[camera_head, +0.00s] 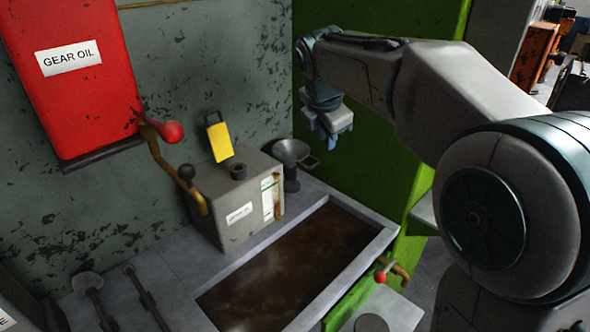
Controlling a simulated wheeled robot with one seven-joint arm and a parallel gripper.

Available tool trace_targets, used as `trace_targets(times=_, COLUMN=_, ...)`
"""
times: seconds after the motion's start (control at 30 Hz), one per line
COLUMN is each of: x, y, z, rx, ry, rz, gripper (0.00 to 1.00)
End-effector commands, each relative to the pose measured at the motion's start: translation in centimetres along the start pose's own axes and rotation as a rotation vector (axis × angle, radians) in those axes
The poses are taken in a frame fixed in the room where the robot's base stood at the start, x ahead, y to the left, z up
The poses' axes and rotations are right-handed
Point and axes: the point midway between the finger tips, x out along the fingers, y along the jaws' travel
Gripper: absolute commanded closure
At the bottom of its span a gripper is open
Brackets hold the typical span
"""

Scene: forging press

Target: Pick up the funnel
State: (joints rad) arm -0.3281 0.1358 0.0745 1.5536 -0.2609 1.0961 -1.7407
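The grey funnel (290,153) stands upright in the corner behind the tray, just right of the grey metal box (236,208). Its wide mouth faces up, and a small tab sticks out on its right side. Its lower part looks set on or in a dark cylindrical piece; I cannot tell which. My gripper (334,137) points down in front of the green wall, up and right of the funnel in the picture and apart from it. The fingers are small and dark at this angle, so their opening is unclear. Nothing visible hangs from them.
A red gear oil tank (70,75) with a red-knobbed tap hangs on the left wall. A recessed rusty tray (384,240) lies in front. Metal tools (90,290) lie at the lower left.

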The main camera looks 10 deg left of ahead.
Motion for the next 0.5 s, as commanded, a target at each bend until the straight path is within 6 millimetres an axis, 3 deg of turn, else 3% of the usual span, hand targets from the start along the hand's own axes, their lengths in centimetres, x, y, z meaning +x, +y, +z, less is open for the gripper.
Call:
trace_targets(times=0.03, x=1.3, y=0.9, z=-0.7, rx=-0.075, ry=-0.001, rz=0.004, gripper=0.81)
trace_targets(times=0.2, x=2.4, y=2.8, z=-1.4, rx=-0.232, ry=-0.01, rz=0.011, gripper=0.81)
trace_targets(times=0.33, x=3.8, y=3.1, z=-1.5, rx=-0.26, ry=-0.011, rz=0.01, gripper=0.81)
trace_targets(times=0.5, x=7.2, y=3.1, z=-1.4, rx=-0.259, ry=-0.01, rz=0.009, gripper=0.81)
